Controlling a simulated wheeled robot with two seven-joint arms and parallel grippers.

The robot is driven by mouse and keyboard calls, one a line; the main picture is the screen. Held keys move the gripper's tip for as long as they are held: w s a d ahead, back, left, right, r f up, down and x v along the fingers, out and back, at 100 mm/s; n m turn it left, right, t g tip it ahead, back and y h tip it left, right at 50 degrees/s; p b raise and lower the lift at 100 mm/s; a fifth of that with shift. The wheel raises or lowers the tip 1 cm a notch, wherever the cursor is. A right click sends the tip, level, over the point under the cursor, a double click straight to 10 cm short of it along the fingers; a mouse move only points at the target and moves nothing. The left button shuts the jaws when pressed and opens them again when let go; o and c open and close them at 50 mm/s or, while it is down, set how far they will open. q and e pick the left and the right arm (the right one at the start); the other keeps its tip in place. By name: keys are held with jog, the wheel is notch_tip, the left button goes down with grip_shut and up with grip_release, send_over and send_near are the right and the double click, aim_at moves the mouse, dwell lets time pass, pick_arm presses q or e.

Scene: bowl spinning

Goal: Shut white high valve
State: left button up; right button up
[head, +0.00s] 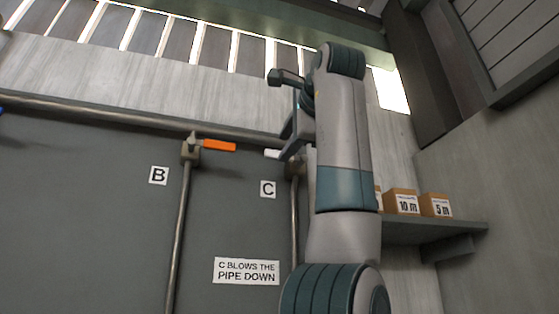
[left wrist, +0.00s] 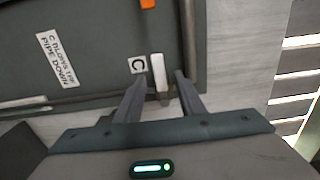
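The white high valve handle (head: 271,154) sticks out to the left, roughly level, at the top of the pipe by the sign C (head: 268,189). In the left wrist view the white handle (left wrist: 158,70) stands between the two fingers of my left gripper (left wrist: 161,77). The fingers are apart, with a gap seen on each side of the handle; I cannot tell how far they reach in depth. In the head view my left gripper (head: 287,152) is at the handle's right end and, with my arm, hides most of the valve body. My right gripper is not in view.
An orange valve handle (head: 219,146) sits to the left by the sign B (head: 158,175). A horizontal pipe (head: 90,112) runs along the panel top. A shelf (head: 425,231) with small boxes (head: 436,205) is at the right. A sign (head: 246,271) reads "C blows the pipe down".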

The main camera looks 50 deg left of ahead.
pick_arm(q)
jog(key=b+v, duration=0.1)
jog(key=v, duration=0.6)
jog(key=shift+d, duration=0.2)
dwell(0.4)
